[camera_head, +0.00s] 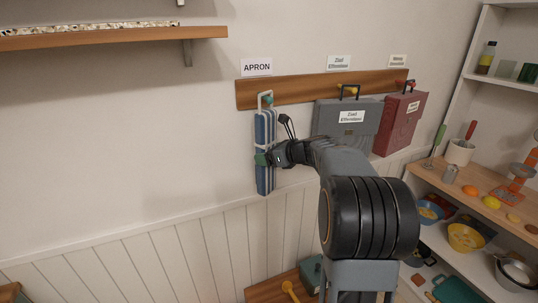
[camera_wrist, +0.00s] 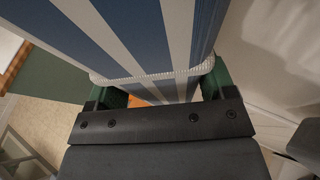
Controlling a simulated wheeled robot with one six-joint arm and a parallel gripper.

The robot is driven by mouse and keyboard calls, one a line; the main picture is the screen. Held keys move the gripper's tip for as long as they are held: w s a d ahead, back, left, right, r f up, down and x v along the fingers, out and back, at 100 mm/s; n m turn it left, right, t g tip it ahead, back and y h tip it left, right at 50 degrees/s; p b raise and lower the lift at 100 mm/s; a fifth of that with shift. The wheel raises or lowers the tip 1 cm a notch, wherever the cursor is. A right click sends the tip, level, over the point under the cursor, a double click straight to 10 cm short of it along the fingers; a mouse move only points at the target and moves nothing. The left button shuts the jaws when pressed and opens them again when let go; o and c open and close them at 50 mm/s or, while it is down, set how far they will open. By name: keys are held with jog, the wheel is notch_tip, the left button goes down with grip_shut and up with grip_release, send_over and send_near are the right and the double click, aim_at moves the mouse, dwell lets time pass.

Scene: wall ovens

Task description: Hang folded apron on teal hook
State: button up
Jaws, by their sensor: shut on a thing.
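The folded apron (camera_head: 265,128) is a tall blue bundle with white stripes and a white loop (camera_head: 260,99) at its top. It is upright against the wall below the APRON label. The teal hook (camera_head: 269,100) shows within or just beside the loop on the wooden rail; I cannot tell whether the loop rests on it. My gripper (camera_head: 262,159) is shut on the apron's lower middle. In the wrist view, the green fingers stand on both sides of the striped apron (camera_wrist: 140,35), with a white band across it.
The wooden rail (camera_head: 300,91) also carries a grey bag (camera_head: 335,118) and a red bag (camera_head: 398,125) to the right of my gripper. A wooden shelf (camera_head: 110,37) juts out at upper left. Shelves with bowls and utensils stand at right. The wall left of the apron is clear.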

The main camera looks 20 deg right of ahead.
jog(key=shift+f, duration=0.1)
jog(key=o, duration=1)
jog(key=shift+o, duration=0.2)
jog(key=b+v, duration=0.1)
jog(key=v, duration=1.2)
jog(key=shift+s+d+r, duration=0.2)
jog(key=shift+s+r, duration=0.05)
jog(key=shift+r, duration=0.05)
